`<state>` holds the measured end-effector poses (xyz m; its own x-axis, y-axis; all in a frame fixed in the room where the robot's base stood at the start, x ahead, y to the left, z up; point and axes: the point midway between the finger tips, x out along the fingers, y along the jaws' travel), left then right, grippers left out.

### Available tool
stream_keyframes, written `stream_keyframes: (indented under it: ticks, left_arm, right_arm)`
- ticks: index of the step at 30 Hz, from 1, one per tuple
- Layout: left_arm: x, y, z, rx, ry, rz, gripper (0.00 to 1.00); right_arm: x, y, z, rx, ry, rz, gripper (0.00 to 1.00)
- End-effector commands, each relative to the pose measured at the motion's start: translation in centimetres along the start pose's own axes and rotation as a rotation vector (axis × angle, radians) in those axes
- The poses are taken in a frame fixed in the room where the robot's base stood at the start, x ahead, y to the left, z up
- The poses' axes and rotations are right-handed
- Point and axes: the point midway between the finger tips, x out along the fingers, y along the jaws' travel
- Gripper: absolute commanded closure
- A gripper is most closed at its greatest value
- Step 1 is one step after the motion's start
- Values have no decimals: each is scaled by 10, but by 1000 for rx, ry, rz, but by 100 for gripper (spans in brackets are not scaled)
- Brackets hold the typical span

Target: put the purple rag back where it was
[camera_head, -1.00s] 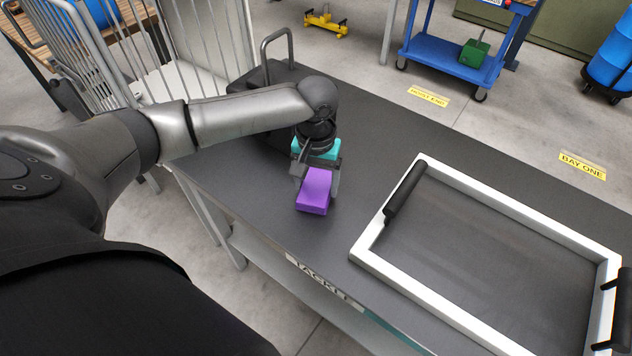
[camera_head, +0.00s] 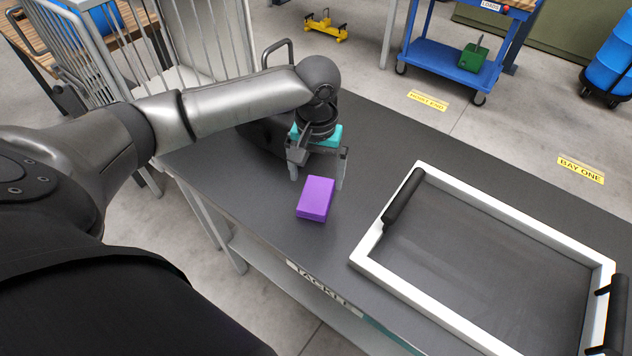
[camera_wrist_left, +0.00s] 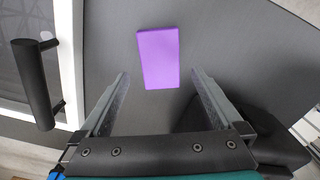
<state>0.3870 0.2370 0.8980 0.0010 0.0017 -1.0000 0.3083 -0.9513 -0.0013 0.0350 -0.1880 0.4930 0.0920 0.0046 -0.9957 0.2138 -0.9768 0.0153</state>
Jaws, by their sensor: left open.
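The purple rag (camera_head: 316,198), a folded block shape, lies on the dark table top (camera_head: 262,205) between my left gripper and the white-framed tray. It also shows in the left wrist view (camera_wrist_left: 158,57), ahead of the fingers and touching neither. My left gripper (camera_head: 318,180) is open and empty, just behind the rag in the head view. In the left wrist view its two fingers (camera_wrist_left: 158,85) stand wide apart. My right gripper is in neither view.
A white-framed tray (camera_head: 480,219) with black handles lies on the table to the right of the rag. A wire cage trolley (camera_head: 205,45) stands at the left. A blue cart (camera_head: 455,62) stands on the floor beyond. Bare table surrounds the rag.

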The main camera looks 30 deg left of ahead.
Motion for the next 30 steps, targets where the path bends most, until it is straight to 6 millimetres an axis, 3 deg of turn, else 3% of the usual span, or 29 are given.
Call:
stream_keyframes:
  ticks: [3, 10, 30]
  left_arm:
    - [-30, 0, -1, 0, 2, 1, 0]
    - [-61, 0, 0, -1, 0, 1, 0]
    - [-66, 0, 0, -1, -1, 0, 0]
  right_arm:
    - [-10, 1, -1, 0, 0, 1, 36]
    - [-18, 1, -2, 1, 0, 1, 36]
    - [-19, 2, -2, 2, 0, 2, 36]
